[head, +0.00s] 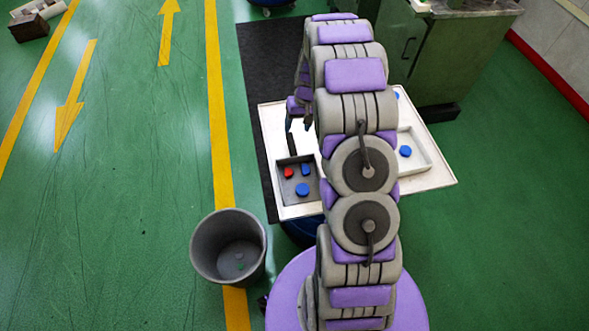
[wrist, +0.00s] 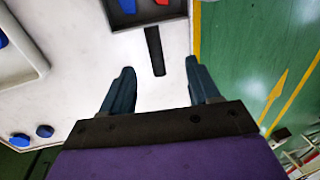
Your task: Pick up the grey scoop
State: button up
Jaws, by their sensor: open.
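The grey scoop (head: 282,192) lies on the white tabletop, a square pan with a dark straight handle. Red and blue pieces lie in its pan. In the wrist view the pan (wrist: 121,22) is cut off at the top edge and the handle (wrist: 153,42) points down toward my gripper (wrist: 160,67). My gripper is open and empty, with the handle's end showing between its two fingertips. I cannot tell how high the fingers are above the handle. In the head view my gripper (head: 299,123) shows beside my arm, near the handle's far end.
A white tray (head: 428,163) holding a blue piece (head: 405,151) is on the right of the table (head: 440,182), partly hidden by my arm. A grey bin (head: 205,255) stands on the floor at front left. A green cabinet (head: 450,60) stands behind.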

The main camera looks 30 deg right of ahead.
jog(key=b, duration=0.2)
send_over(294, 149)
jog(key=d, duration=0.2)
notch_tip(294, 149, down, 9)
jog(key=shift+s+a+f, duration=0.3)
jog(key=shift+a+f, duration=0.7)
jog(key=shift+a, duration=0.25)
jog(key=shift+a+f, duration=0.15)
jog(key=shift+f, duration=0.1)
jog(key=f, duration=0.1)
jog(key=d+f+b, duration=0.1)
jog(key=f, duration=0.2)
jog(key=shift+w+d+f, duration=0.15)
jog(key=shift+w+f, duration=0.15)
jog(key=shift+a+r, duration=0.1)
jog(key=shift+a, duration=0.25)
jog(key=shift+c, duration=0.2)
jog(key=shift+a, duration=0.4)
jog(key=c, duration=0.6)
jog(key=shift+d, duration=0.5)
jog(key=c, duration=0.4)
jog(key=shift+a, duration=0.1)
grip_shut()
jog(key=shift+a, duration=0.1)
